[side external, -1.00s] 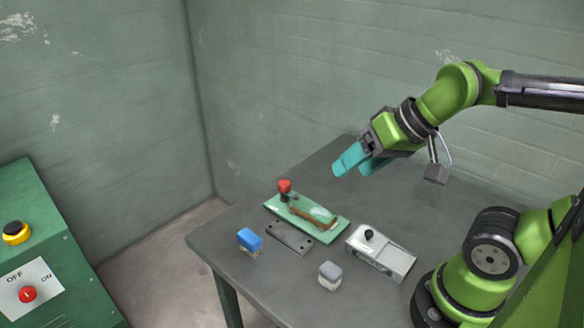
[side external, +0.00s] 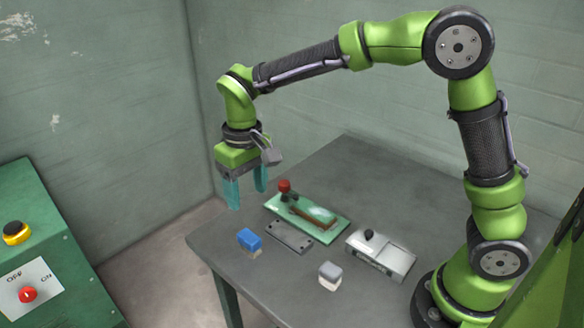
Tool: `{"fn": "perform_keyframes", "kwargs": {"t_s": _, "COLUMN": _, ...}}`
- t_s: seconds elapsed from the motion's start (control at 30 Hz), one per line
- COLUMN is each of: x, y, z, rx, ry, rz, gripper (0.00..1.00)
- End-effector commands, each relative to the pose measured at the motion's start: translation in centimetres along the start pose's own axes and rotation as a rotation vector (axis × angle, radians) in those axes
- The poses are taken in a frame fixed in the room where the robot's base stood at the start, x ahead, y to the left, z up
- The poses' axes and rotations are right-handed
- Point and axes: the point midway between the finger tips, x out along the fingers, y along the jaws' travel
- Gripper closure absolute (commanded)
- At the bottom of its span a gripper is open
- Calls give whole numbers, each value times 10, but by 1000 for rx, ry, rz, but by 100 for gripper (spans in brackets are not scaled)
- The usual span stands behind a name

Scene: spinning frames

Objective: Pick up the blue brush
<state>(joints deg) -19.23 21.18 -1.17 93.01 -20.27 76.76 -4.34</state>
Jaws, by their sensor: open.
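The blue brush (side external: 249,239), a small block with a blue top and pale underside, stands on the grey table near its front left edge. My gripper (side external: 248,198) has teal fingers that point down and are spread apart, with nothing between them. In the picture it is above the brush, and the fingertips are clear of it. How far it is from the brush in depth is hard to tell.
A green board (side external: 335,227) with a red knob (side external: 284,186) lies behind the brush. A dark grey plate (side external: 289,237) lies just right of it. The table's (side external: 215,242) left corner is bare.

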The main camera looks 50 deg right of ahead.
Motion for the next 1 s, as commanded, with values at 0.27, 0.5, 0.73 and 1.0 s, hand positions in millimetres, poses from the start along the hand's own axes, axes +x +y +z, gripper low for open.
{"fn": "perform_keyframes", "kwargs": {"t_s": 0.27, "x": 6, "y": 1, "z": -8, "rx": 3, "ry": -14, "rz": 21, "gripper": 36}}
{"fn": "perform_keyframes", "kwargs": {"t_s": 0.5, "x": 58, "y": 2, "z": -7, "rx": 5, "ry": -15, "rz": 20, "gripper": 36}}
{"fn": "perform_keyframes", "kwargs": {"t_s": 0.73, "x": 96, "y": 3, "z": -7, "rx": 5, "ry": -11, "rz": 18, "gripper": 36}}
{"fn": "perform_keyframes", "kwargs": {"t_s": 1.0, "x": 118, "y": 4, "z": -9, "rx": 5, "ry": -12, "rz": 19, "gripper": 36}}
